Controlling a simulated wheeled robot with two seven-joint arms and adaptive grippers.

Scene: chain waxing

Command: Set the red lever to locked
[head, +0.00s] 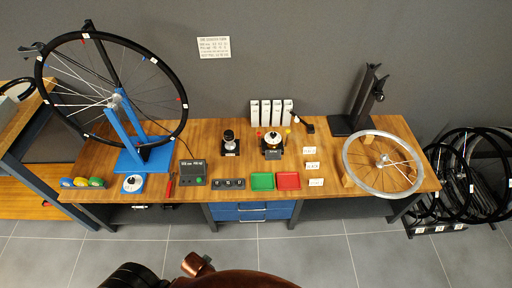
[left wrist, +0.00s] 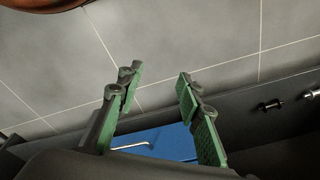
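I cannot make out for certain which part is the red lever. A small red spot (head: 259,134) shows at the left of a black and silver device (head: 272,146) at the middle back of the bench. A thin red tool-like piece (head: 170,186) lies beside the grey control box. Any lock setting is too small to read. My left gripper (left wrist: 158,76) shows in the left wrist view, its green-padded fingers apart with nothing between them. It is above the floor near a blue drawer front (left wrist: 165,143), away from the bench-top things. My right gripper is not in view.
A black stand (head: 353,122) rises at the back right. The floor in front is clear.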

